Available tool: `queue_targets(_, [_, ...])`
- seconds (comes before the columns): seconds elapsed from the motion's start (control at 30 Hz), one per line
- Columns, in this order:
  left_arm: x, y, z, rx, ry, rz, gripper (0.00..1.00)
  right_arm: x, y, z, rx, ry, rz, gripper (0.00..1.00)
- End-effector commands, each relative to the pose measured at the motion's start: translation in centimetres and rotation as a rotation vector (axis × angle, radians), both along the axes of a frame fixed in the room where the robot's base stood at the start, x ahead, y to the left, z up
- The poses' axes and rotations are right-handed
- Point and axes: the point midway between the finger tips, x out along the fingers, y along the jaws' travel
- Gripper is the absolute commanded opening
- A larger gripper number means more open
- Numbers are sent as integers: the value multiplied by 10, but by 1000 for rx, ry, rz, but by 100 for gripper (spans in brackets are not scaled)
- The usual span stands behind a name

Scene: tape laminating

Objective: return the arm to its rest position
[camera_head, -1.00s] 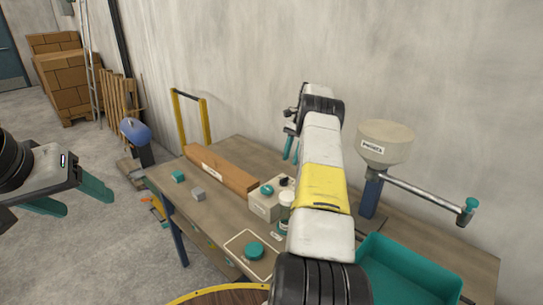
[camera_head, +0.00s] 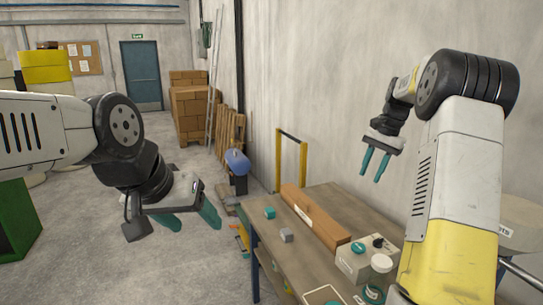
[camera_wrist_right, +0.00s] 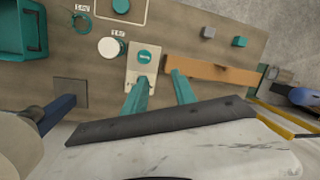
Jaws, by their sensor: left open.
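My left gripper (camera_head: 190,220) is at the left in the head view, over the floor and left of the table. Its teal fingers are apart with nothing between them. My right gripper (camera_head: 374,166) is above the back of the table (camera_head: 334,217), in front of the wall. Its teal fingers are apart, pointing down, with clear space between them. In the right wrist view the two fingers (camera_wrist_right: 160,95) are apart and empty, with the table seen beyond. My right arm covers the right part of the table in the head view.
On the table are a long orange-brown bar (camera_head: 315,217), a teal block (camera_head: 269,213), a grey block (camera_head: 287,235) and a pale box (camera_head: 362,262). A teal bin (camera_wrist_right: 22,27) shows in the wrist view. Cardboard boxes (camera_head: 190,110) stand far back.

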Motion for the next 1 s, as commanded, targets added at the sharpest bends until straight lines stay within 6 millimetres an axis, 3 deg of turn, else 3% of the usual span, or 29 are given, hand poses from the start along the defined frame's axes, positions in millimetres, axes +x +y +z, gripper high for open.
queue_targets(0.03, [0, 0, 0, 0, 0, 0, 65, -15, 16, 20, -15, -38, 43, 33])
queue_targets(0.2, [0, 0, 0, 0, 0, 0, 65, -69, 60, 62, -63, -162, 188, 33])
queue_targets(0.4, [0, 0, 0, 0, 0, 0, 65, -145, 105, 86, -120, -306, 358, 33])
queue_targets(0.57, [0, 0, 0, 0, 0, 0, 65, -209, 134, 84, -166, -423, 493, 33])
queue_targets(0.7, [0, 0, 0, 0, 0, 0, 65, -259, 153, 70, -202, -518, 597, 33])
queue_targets(0.83, [0, 0, 0, 0, 0, 0, 65, -289, 163, 54, -227, -580, 667, 33])
queue_targets(1.0, [0, 0, 0, 0, 0, 0, 65, -306, 168, 42, -242, -616, 708, 33])
